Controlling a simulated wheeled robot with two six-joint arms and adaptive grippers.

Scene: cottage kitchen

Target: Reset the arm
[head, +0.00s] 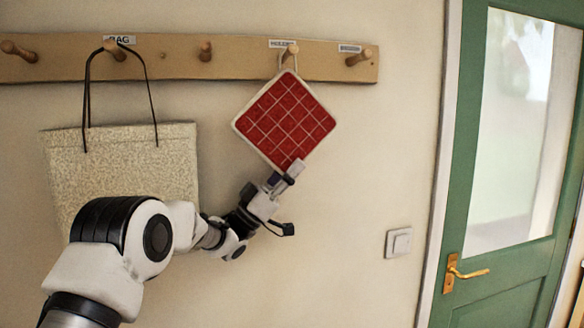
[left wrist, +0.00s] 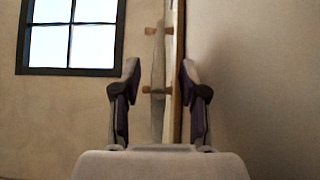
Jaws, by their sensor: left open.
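My left gripper (head: 284,176) is open, at the lower corner of the red quilted pot holder (head: 285,120). The pot holder has a pale border and hangs by a loop from a peg. In the head view the fingertips overlap its lower corner; I cannot tell whether they touch it. The left wrist view shows the two fingers (left wrist: 160,100) spread apart. A pale upright strip (left wrist: 158,70) shows between them, beyond the tips; I cannot tell what it is. My left arm reaches in from the lower left, in front of the bag. My right gripper is not in view.
A wooden peg rack (head: 230,58) runs along the wall. A pale patterned bag (head: 120,165) hangs at its left by dark handles. A light switch (head: 398,243) and a green door (head: 480,275) with a brass handle (head: 464,272) are at the right. A window (left wrist: 72,38) shows in the wrist view.

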